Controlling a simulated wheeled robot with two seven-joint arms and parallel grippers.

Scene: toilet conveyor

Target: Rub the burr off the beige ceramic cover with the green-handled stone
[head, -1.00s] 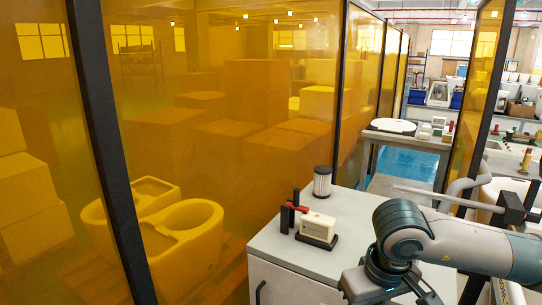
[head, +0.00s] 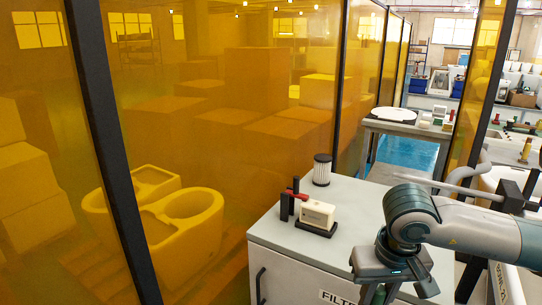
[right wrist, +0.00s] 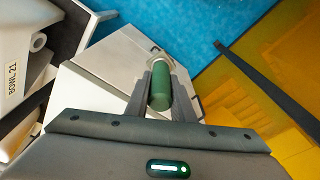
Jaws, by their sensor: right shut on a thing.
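A beige block (head: 317,213), which looks like the ceramic cover, sits on a black base beside a red-handled clamp (head: 296,193) on the white cabinet. No burr can be made out at this size. My left gripper is not in view.
A pleated filter (head: 322,169) stands behind the block on the cabinet top (head: 355,198). Amber panels (head: 230,90) close off the left and back. A further table (head: 425,129) holds a white disc and small items. A grey rod crosses at the right.

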